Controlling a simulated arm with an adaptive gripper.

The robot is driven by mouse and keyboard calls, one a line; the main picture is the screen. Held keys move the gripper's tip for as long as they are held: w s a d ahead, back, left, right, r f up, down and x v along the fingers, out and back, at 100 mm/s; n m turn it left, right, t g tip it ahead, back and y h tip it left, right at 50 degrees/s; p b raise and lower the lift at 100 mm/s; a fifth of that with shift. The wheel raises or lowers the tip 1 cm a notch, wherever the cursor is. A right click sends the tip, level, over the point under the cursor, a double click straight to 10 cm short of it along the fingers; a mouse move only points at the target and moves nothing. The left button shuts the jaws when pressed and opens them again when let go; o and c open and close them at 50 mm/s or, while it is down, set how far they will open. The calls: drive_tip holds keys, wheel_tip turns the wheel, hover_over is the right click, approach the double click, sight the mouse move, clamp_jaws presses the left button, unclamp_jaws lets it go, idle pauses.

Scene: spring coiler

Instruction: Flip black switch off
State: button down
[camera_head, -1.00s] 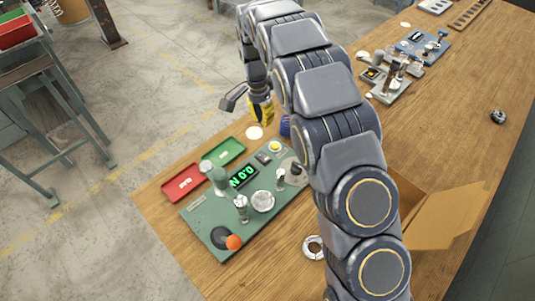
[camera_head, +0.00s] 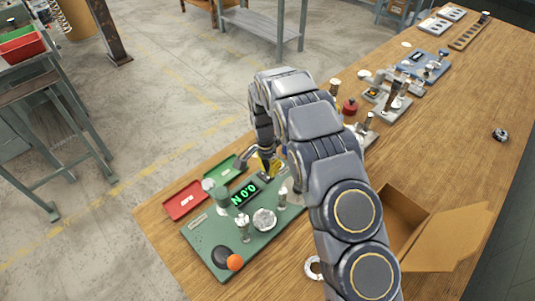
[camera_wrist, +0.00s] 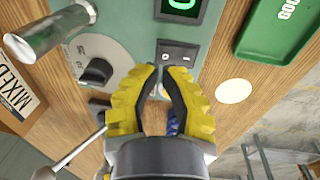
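The black switch (camera_wrist: 177,54) is a small rocker on a dark plate on the green machine panel (camera_head: 215,238). In the wrist view it lies just beyond my fingertips. My gripper (camera_wrist: 164,70) has yellow fingers with dark inner pads. Its tips are close together with a narrow gap between them, and no object shows held. In the head view my gripper (camera_head: 268,165) is low over the panel's far end and hides most of the switch area. I cannot tell whether the tips touch the switch.
A lit green display (camera_head: 246,192), a black knob (camera_wrist: 97,72) and a metal cylinder (camera_wrist: 50,28) are near the switch. Red tray (camera_head: 185,200) and green tray (camera_head: 222,172) lie along the left. An open cardboard box (camera_head: 400,215) stands right of my arm.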

drive_tip(key=shift+d+f, duration=0.1)
drive_tip(key=shift+f, duration=1)
drive_tip(key=shift+s+f, duration=0.15)
drive_tip(key=shift+f, duration=0.15)
drive_tip(key=shift+r, duration=0.8)
